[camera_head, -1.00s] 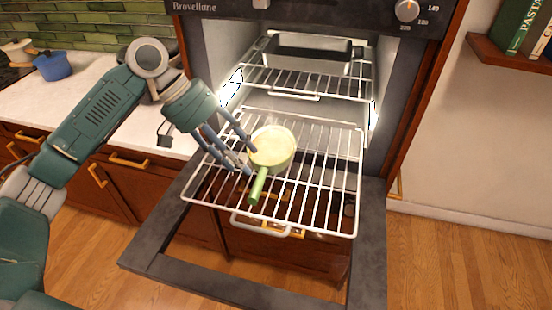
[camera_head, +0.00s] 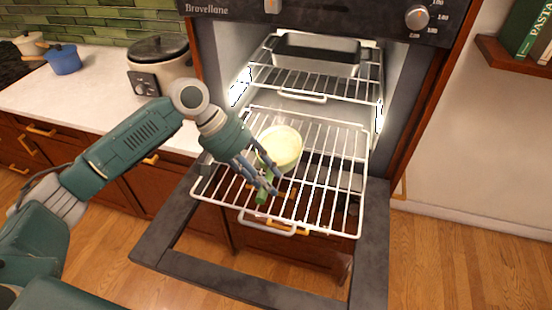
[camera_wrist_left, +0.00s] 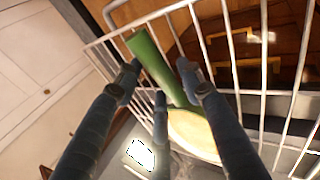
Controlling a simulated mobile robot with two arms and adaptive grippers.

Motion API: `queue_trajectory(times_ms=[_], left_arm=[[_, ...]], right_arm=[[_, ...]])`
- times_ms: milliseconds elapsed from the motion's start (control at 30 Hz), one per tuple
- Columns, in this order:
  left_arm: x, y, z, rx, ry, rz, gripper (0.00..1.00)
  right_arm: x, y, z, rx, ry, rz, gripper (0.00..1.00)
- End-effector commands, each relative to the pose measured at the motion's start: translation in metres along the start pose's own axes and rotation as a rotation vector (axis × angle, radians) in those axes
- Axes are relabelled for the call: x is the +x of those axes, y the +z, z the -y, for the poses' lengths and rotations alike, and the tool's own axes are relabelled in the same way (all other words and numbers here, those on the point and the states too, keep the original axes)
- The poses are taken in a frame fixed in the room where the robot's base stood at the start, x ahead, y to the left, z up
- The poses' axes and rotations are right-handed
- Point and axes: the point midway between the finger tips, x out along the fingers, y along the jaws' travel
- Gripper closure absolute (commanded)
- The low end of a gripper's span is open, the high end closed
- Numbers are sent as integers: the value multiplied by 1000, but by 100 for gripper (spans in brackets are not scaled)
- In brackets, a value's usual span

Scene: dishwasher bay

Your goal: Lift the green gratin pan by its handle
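The green gratin pan (camera_head: 283,145) with its pale inside sits on the pulled-out lower oven rack. Its green handle (camera_head: 262,197) points toward the front of the rack, partly hidden by my fingers. My left gripper (camera_head: 268,183) is over the handle. In the left wrist view the handle (camera_wrist_left: 152,62) runs between the spread fingers of the gripper (camera_wrist_left: 160,72), with gaps visible beside it. The left gripper looks open. The pan's pale bowl (camera_wrist_left: 193,132) shows at the bottom of that view, partly covered by the fingers. My right gripper is not in view.
The wire rack (camera_head: 330,205) extends over the open oven door (camera_head: 160,245). A dark rectangular pan (camera_head: 316,52) sits on the upper rack. A rice cooker (camera_head: 160,68) and a blue pot (camera_head: 63,60) stand on the left counter.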

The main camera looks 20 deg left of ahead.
Motion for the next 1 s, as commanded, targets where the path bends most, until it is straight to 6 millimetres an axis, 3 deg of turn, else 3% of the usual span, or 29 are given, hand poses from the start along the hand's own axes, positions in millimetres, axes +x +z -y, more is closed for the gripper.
queue_trajectory(times_ms=[33,167,667,867,1000], left_arm=[[0,0,0,0,0,0,76],[0,0,0,0,0,0,100],[-7,-2,-5,4,3,-6,100],[-27,-2,-19,7,5,-9,100],[-53,-2,-36,8,5,-11,100]], right_arm=[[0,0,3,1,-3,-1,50],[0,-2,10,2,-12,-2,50],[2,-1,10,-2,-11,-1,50],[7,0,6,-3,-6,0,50],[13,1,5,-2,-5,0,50]])
